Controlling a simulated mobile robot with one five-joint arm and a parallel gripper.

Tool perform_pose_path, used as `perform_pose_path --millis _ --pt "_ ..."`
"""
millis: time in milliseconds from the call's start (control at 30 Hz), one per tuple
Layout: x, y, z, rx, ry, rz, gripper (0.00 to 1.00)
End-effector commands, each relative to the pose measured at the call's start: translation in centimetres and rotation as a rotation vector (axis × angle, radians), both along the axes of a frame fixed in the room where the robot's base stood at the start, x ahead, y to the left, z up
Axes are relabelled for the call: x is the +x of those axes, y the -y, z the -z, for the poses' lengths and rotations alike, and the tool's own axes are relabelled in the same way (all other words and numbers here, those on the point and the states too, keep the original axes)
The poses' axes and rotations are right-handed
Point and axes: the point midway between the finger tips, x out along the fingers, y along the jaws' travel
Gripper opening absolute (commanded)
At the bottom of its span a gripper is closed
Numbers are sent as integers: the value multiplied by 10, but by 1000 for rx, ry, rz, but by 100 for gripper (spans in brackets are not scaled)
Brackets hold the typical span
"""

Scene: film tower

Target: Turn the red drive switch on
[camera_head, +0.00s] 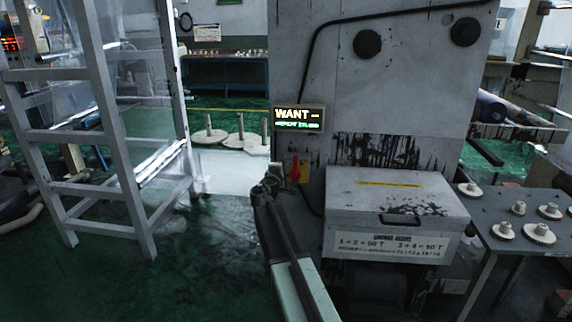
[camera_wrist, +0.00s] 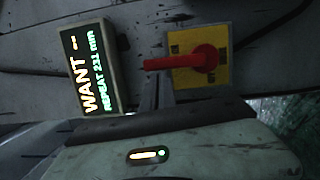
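The red drive switch (camera_head: 295,170) is a red handle on a yellow plate (camera_head: 305,174), on the grey machine front below the lit display. In the head view its handle points up. In the wrist view the red handle (camera_wrist: 182,61) lies across its yellow plate (camera_wrist: 215,78), its free end toward the left. My gripper (camera_head: 268,183) is just left of the switch in the head view. In the wrist view the narrow fingertips (camera_wrist: 157,82) are close below the handle; I cannot tell whether they touch it. The finger gap is unclear.
The display (camera_head: 298,118) reads "WANT" and a "REPEAT" line. A grey box (camera_head: 395,190) with a handle and label juts out right of the switch. A metal frame (camera_head: 120,140) stands left. A side table (camera_head: 510,262) holds several pale discs. Green floor is open at front left.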

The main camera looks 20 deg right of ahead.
Motion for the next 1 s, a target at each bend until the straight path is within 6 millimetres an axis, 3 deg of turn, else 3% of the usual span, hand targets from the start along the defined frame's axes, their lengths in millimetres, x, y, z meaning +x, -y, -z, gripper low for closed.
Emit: perform_pose_path --millis 667,867,1000 --pt "3 -12 -1 -3 -1 -3 0" --pt "20 -44 0 -3 -3 -7 0" --pt "-11 -71 0 -3 -3 -10 0"
